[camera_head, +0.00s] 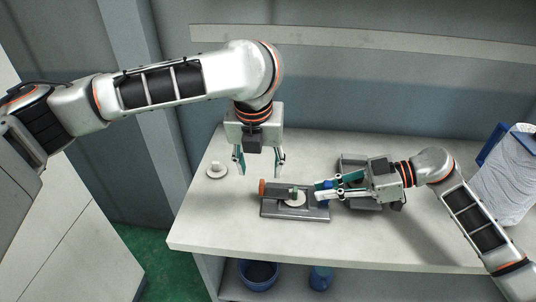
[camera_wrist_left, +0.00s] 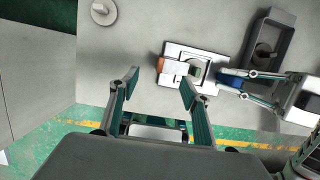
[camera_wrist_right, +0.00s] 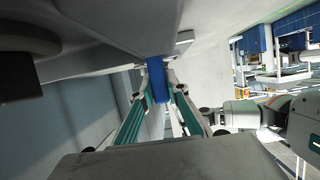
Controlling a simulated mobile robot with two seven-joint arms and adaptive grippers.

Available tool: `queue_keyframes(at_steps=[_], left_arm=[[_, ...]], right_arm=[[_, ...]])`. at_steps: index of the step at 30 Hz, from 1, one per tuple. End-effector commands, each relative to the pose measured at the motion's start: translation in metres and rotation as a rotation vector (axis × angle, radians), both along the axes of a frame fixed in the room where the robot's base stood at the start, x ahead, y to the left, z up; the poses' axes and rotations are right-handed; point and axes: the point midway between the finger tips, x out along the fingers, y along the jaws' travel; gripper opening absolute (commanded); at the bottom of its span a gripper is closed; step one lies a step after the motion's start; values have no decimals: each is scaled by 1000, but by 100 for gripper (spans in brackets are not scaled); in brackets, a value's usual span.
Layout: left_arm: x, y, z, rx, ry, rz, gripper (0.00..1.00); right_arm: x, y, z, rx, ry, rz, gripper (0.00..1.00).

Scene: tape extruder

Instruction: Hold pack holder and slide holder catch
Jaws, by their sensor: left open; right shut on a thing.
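A grey pack holder (camera_head: 270,210) lies on the table, with a brown-orange catch (camera_head: 262,187) at its left end and a pale disc with a green piece in the middle. My right gripper (camera_head: 326,190) is shut on the blue part (camera_wrist_right: 158,80) at the holder's right end, which the left wrist view also shows (camera_wrist_left: 232,79). My left gripper (camera_head: 260,163) is open and empty, pointing down above the table near the catch. In the left wrist view, the catch (camera_wrist_left: 161,65) appears beyond the spread fingers, with nothing between them.
A second grey frame (camera_head: 350,165) sits behind my right gripper. A small white round part (camera_head: 216,170) stands at the table's left. A blue container with a white bag (camera_head: 508,170) is at the right edge. The table front is clear; a blue bowl (camera_head: 258,274) sits on the lower shelf.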

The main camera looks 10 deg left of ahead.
Motion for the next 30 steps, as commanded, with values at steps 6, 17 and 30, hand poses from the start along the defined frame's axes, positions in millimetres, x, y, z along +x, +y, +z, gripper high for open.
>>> queue_keyframes(at_steps=[6,17,30], left_arm=[[1,0,12,0,-3,0,47],[1,0,38,0,-2,1,47],[0,0,69,0,-1,0,47]], right_arm=[[0,0,0,0,0,0,0],[0,0,0,0,0,0,0],[0,0,0,0,0,0,0]])
